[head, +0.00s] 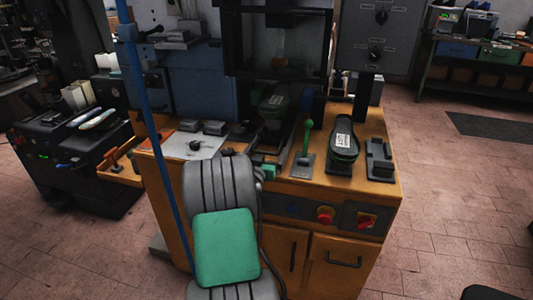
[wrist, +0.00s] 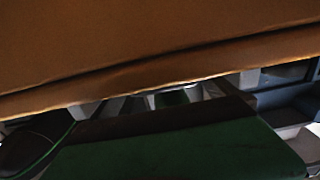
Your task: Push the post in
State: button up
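A heel press (head: 275,45) with a dark frame stands at the back of an orange-brown workbench (head: 275,220). A dark shoe form with a green edge (head: 272,98) sits inside the press. An upright green lever with a ball top (head: 307,140) stands on a grey base on the bench top. I cannot tell which part is the post. My gripper is not recognisable in either view. The wrist view is mostly filled by a close orange-brown surface (wrist: 150,45) above and a dark green surface (wrist: 190,150) below.
A second shoe form (head: 343,142) and a dark fixture (head: 380,160) sit at the bench's right. Red controls (head: 325,215) are on its front. Floor at right is open.

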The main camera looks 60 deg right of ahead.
jog(key=b+v, duration=0.1)
jog(key=v, duration=0.6)
jog(key=shift+s+a, duration=0.15)
jog(key=shift+a, duration=0.3)
